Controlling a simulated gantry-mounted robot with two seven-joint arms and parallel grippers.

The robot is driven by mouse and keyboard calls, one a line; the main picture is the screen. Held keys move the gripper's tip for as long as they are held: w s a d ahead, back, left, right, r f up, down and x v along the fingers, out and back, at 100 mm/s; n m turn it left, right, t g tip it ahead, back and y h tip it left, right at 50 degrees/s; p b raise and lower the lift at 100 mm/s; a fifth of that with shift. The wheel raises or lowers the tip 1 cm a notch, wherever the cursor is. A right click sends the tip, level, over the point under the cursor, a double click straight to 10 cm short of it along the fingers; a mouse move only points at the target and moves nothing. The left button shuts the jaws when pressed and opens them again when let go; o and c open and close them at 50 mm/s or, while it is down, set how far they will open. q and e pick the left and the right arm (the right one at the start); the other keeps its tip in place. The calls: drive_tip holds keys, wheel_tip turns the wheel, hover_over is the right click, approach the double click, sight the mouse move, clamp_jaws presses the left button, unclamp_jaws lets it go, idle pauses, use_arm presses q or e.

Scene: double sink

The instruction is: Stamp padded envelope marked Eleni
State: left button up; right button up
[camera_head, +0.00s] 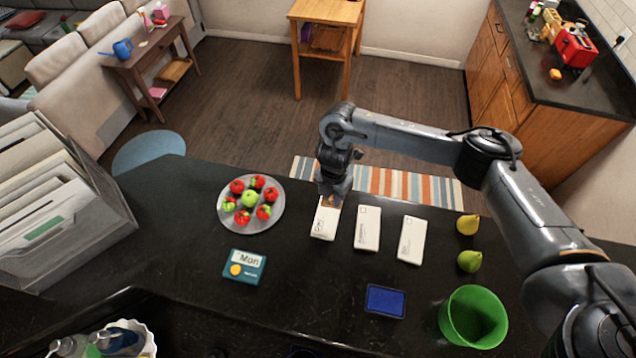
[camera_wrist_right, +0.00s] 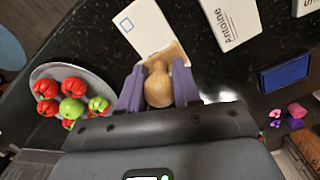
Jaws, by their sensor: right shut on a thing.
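Three pale envelopes lie in a row on the dark counter: a left one (camera_head: 324,224), a middle one (camera_head: 367,228) and a right one (camera_head: 411,240). The left one's name is too small to read surely in the head view. In the right wrist view the middle envelope (camera_wrist_right: 230,18) reads "Antoine", and the left envelope (camera_wrist_right: 143,27) shows a printed square. My right gripper (camera_head: 332,190) is over the far end of the left envelope. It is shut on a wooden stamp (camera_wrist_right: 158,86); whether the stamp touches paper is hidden. A blue ink pad (camera_head: 385,301) lies nearer. My left gripper is not in view.
Bare counter lies between box and ink pad.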

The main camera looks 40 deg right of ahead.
drive_tip(key=shift+s+f, duration=0.1)
drive_tip(key=shift+s, duration=0.15)
drive_tip(key=shift+s+f, duration=0.1)
drive_tip(key=shift+f, duration=0.25)
drive_tip(key=b, duration=0.6)
hover_over(332, 217)
wheel_tip(332, 217, down, 5)
drive_tip(key=shift+f, duration=0.2)
drive_tip(key=shift+f+b, duration=0.2)
drive_tip(key=shift+b, duration=0.1)
drive_tip(key=shift+f, duration=0.35)
idle(0.4)
idle(1.0)
drive_tip(key=shift+f, duration=0.1)
idle(0.4)
